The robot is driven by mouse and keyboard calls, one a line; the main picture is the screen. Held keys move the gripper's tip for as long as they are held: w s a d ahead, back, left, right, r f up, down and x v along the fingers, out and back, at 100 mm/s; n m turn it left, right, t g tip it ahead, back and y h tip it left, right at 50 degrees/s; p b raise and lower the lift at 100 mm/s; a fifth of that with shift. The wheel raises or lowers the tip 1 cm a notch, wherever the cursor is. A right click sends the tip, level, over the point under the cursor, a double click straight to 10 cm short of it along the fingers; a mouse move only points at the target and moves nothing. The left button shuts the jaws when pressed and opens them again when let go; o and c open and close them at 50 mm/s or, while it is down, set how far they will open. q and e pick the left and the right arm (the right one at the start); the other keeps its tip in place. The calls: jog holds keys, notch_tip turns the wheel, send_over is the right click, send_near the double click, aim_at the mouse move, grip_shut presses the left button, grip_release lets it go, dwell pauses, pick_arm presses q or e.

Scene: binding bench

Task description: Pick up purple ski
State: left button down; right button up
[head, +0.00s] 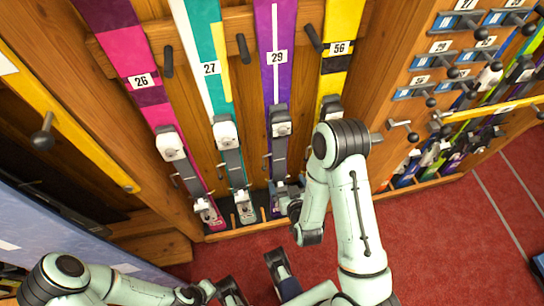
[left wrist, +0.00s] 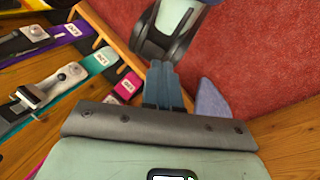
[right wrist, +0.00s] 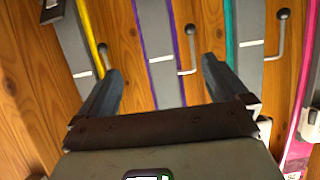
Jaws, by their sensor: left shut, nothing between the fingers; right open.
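The purple ski (head: 264,75), marked 29, stands upright in the wooden rack in the head view, with a grey binding on its lower part. In the right wrist view its grey part with purple edges (right wrist: 157,45) runs between my open right fingers (right wrist: 163,78), with nothing gripped. In the head view my right gripper (head: 284,196) is low by this ski's foot, partly hidden by the arm. In the left wrist view my left gripper (left wrist: 165,72) is shut and empty, away from the skis. The purple ski's foot (left wrist: 86,27) shows at upper left there.
A teal ski (head: 212,75) marked 27 and a pink ski (head: 125,50) marked 26 stand left of it. A yellow ski (head: 341,25) marked 56 stands right. Dark pegs (head: 243,46) stick out between them. Red carpet (head: 430,230) lies open at right.

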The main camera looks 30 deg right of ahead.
aim_at(279, 160)
jog(key=shift+t, duration=0.5)
jog(key=b+x, duration=0.3)
jog(key=x, duration=0.2)
jog(key=r+b+x, duration=0.1)
jog(key=b+x, duration=0.1)
jog(key=x, duration=0.1)
jog(key=shift+w+d+b, duration=0.15)
jog(key=shift+d+b, duration=0.05)
jog(key=shift+b, duration=0.15)
jog(key=shift+w+d+f, duration=0.1)
jog(key=shift+w+d, duration=0.05)
jog(key=shift+w, duration=0.3)
jog(key=b+x, duration=0.1)
jog(key=x, duration=0.4)
jog(key=shift+f, duration=0.15)
jog(key=c, duration=1.7)
grip_shut()
pick_arm(q)
jog(key=w+a+f, duration=0.2)
jog(key=w+f, duration=0.1)
jog(key=f, duration=0.2)
jog(key=w+a+f+t+y, duration=0.1)
jog(key=w+a+f, duration=0.1)
jog(key=f, duration=0.3)
jog(key=shift+w+a+n+t, duration=0.3)
jog(key=shift+w+a+n, duration=0.1)
jog(key=shift+r, duration=0.1)
pick_arm(e)
jog(key=shift+r, duration=0.3)
